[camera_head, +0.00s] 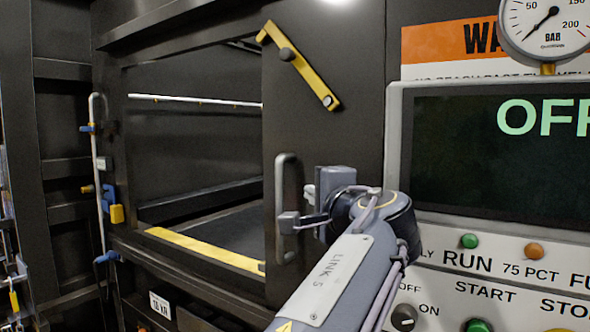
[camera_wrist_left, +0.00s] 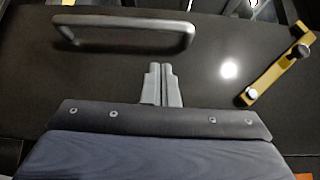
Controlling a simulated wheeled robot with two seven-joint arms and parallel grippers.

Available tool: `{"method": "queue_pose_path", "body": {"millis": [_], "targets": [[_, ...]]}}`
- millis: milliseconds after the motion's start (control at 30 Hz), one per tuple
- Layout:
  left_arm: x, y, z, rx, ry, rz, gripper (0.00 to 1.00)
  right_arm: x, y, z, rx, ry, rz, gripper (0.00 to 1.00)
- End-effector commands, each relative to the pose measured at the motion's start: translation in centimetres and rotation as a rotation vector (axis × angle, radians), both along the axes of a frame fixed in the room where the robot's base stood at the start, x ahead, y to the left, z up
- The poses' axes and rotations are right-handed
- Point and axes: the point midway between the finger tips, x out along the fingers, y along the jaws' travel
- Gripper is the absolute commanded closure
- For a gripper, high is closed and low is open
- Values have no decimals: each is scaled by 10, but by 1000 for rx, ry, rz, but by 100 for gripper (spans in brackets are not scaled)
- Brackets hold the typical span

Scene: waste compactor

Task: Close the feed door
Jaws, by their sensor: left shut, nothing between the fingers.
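The feed door (camera_head: 318,130) is a dark panel at the right of a wide dark opening, which stands uncovered in the head view. Its grey D-shaped handle (camera_head: 284,205) is near the panel's left edge. The handle also shows at the top of the left wrist view (camera_wrist_left: 125,42). My left gripper (camera_head: 309,195) is just right of the handle in the head view. In the wrist view its fingers (camera_wrist_left: 162,72) are together and empty, pointing toward the panel, with the handle above them. I cannot tell whether they touch the panel. My right gripper is not in view.
A yellow latch bar (camera_head: 300,65) sits tilted on the panel's upper part. A yellow sill strip (camera_head: 205,250) edges the opening. A control panel with a screen (camera_head: 490,150) reading OFF and a pressure gauge (camera_head: 545,28) are at right.

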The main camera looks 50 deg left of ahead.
Motion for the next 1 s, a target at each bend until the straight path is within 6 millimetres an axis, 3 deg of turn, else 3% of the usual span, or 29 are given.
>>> {"method": "queue_pose_path", "body": {"millis": [100, 200, 700, 1000], "targets": [[5, 5, 24, 95, 24, 34, 100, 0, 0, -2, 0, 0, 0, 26], [7, 9, 33, 125, 31, 44, 100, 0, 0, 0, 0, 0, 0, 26], [31, 85, 42, 125, 31, 45, 100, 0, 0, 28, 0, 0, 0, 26], [37, 100, 41, 126, 30, 43, 100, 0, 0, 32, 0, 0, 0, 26]]}}
